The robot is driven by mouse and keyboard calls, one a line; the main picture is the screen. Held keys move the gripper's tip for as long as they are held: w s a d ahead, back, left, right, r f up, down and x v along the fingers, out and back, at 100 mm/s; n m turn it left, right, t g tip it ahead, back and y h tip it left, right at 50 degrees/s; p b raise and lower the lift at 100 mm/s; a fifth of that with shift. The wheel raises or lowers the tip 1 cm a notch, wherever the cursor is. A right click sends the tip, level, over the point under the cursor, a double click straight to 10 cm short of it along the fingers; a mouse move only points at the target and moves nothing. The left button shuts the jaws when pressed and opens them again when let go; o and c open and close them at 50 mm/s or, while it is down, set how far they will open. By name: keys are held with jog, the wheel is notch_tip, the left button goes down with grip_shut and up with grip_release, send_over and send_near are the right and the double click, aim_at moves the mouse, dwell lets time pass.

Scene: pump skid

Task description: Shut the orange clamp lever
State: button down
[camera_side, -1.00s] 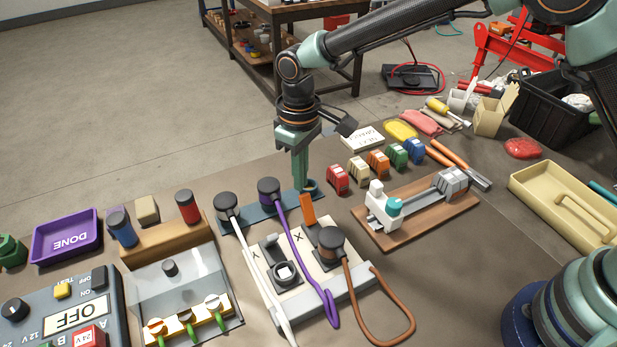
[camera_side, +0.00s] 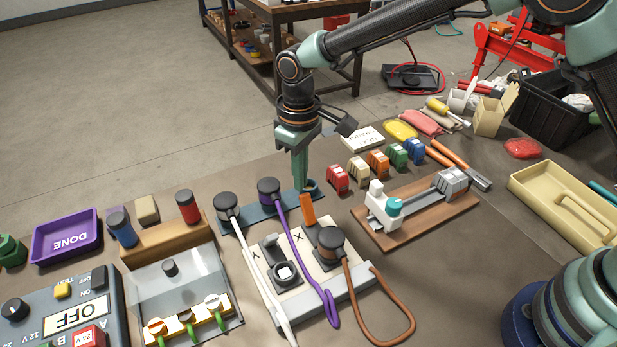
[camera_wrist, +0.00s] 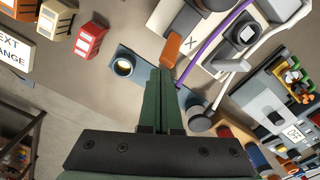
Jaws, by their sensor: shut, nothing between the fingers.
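The orange clamp lever (camera_side: 308,210) stands up at the back edge of the white pump skid plate (camera_side: 262,258), near the X mark. In the wrist view the lever (camera_wrist: 171,50) lies just beyond my fingertips. My gripper (camera_side: 300,187) points down behind the lever, over the blue strip (camera_side: 240,215), shut and empty. In the wrist view its green fingers (camera_wrist: 161,75) are together, with their tips close to the lever. I cannot tell whether they touch it.
A purple cable (camera_side: 290,235) and a white cable (camera_side: 250,260) cross the plate. Colored blocks (camera_side: 378,163) and a wooden board with a slide fixture (camera_side: 415,212) lie to the right.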

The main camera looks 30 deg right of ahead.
aim_at(309, 212)
jog(key=shift+f, duration=0.1)
dwell(0.3)
jog(key=shift+s+f, duration=0.1)
jog(key=shift+f, duration=1.5)
jog(key=shift+r, duration=0.15)
jog(key=shift+s, duration=0.1)
jog(key=shift+s+r, duration=0.1)
jog(key=shift+s, duration=1.45)
jog(key=shift+w+r, duration=0.25)
jog(key=shift+r, duration=1.25)
jog(key=shift+w+r, duration=0.2)
jog(key=shift+r, duration=1.3)
